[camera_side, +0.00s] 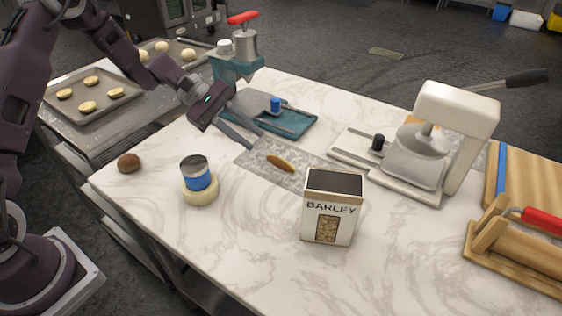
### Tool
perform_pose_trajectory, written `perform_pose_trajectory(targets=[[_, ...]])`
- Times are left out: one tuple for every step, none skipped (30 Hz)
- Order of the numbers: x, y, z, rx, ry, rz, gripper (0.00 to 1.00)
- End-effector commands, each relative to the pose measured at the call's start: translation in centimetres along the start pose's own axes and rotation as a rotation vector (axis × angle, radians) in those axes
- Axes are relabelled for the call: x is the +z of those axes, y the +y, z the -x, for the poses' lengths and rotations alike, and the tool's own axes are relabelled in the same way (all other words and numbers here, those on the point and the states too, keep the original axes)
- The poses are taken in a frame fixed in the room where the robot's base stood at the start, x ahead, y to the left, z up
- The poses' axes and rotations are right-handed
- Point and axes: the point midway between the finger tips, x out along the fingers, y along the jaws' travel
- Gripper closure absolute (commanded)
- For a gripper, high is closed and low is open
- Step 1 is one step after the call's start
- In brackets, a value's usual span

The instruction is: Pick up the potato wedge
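A brown, elongated piece that looks like the potato wedge (280,163) lies on a grey speckled patch of the marble worktop, near the middle of the side view. My gripper (257,141) is just to its left and slightly beyond, low over the worktop, with its fingers pointing toward the wedge. The two dark fingers are spread apart with nothing visible between them. The wedge is apart from the fingers and fully in view.
A barley box (332,207) stands in front of the wedge. A blue-banded can on a pale ring (199,181) and a brown ball (129,163) are left. A teal slicer (237,65) is behind; a white slicer (425,140) and wooden boards (525,190) are right.

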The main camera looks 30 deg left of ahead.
Motion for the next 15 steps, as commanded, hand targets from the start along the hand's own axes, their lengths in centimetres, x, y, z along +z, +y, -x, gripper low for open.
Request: perform_pose_trajectory(targets=[[-1.9, 0.1, -0.6, 0.034, -0.024, 0.062, 0.75], [-2.6, 0.2, -0.7, 0.053, -0.033, 0.089, 0.75], [-3.4, 0.3, -0.9, 0.071, -0.042, 0.116, 0.75], [-3.8, 0.3, -1.1, 0.079, -0.047, 0.129, 0.75], [-4.0, 0.3, -1.4, 0.085, -0.05, 0.137, 0.75], [-4.1, 0.4, -1.8, 0.087, -0.052, 0.142, 0.75], [-4.1, 0.4, -2.2, 0.087, -0.052, 0.142, 0.75], [-4.0, 0.5, -2.6, 0.087, -0.052, 0.142, 0.75], [-4.0, 0.5, -3.2, 0.086, -0.052, 0.141, 0.75], [-4.0, 0.5, -3.7, 0.085, -0.051, 0.141, 0.75], [-4.0, 0.6, -4.2, 0.085, -0.051, 0.142, 0.75], [-4.0, 0.7, -5.0, 0.083, -0.052, 0.141, 0.75], [-4.0, 0.8, -5.6, 0.084, -0.052, 0.14, 0.75], [-3.9, 0.8, -6.2, 0.083, -0.051, 0.139, 0.75], [-3.9, 0.9, -6.9, 0.084, -0.051, 0.14, 0.75]])
